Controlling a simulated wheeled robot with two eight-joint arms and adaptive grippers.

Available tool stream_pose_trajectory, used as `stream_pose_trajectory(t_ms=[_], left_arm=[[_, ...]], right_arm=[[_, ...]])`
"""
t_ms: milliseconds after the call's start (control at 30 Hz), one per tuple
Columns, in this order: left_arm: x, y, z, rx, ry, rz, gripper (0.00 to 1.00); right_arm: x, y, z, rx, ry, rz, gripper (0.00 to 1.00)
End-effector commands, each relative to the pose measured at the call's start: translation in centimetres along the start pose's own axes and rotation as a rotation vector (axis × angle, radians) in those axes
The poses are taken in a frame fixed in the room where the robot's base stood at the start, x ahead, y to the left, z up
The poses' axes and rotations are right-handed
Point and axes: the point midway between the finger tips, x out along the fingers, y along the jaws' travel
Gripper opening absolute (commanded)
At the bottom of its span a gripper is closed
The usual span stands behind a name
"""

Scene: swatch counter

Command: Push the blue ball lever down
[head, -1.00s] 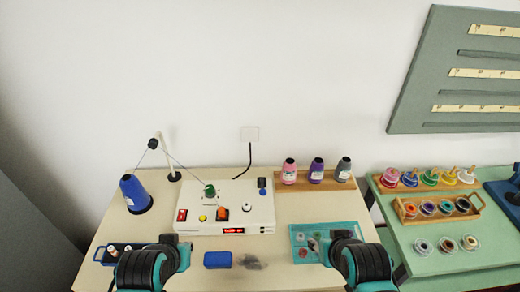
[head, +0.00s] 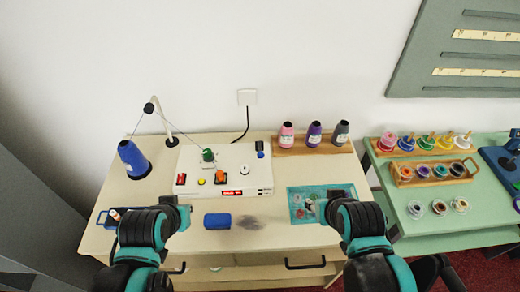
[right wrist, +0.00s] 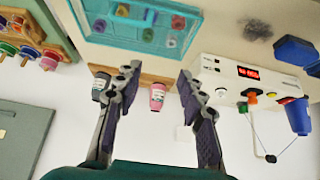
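The white control box (head: 228,168) stands on the cream table. At its back right corner is a small upright dark-blue lever (head: 260,149), which I take to be the blue ball lever; whether it is up or down is too small to tell. The box also shows in the right wrist view (right wrist: 232,72), where I cannot make out the lever. My right gripper (right wrist: 158,72) is open and empty, its two fingers apart, with the box beyond its right finger.
The box also carries a green knob (head: 208,155), an orange lever (head: 220,177) and a yellow button (head: 201,182). A blue cone (head: 133,158) stands left. A blue block (head: 217,221) and teal tray (head: 295,208) lie in front. Cones stand on a wooden rack (head: 312,147) at right.

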Motion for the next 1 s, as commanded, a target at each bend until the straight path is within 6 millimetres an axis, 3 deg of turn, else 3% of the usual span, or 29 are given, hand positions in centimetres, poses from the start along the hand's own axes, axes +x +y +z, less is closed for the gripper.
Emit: stream_pose_trajectory(t_ms=[300,467,667,1000], left_arm=[[0.0,0.0,0.0,0.000,0.000,0.000,0.00],[-0.3,0.0,-0.2,0.000,0.000,0.000,0.00],[-2.1,0.0,-1.5,0.000,0.000,0.000,0.00],[-6.5,0.0,-4.7,0.000,0.000,0.000,0.00]], right_arm=[[0.0,0.0,0.0,0.000,0.000,0.000,0.40],[-0.3,-0.1,-0.5,0.006,-0.008,-0.003,0.00],[-1.7,-1.1,-4.3,0.060,-0.076,-0.018,0.00],[-2.2,-4.3,-13.3,0.212,-0.278,-0.026,0.00]])
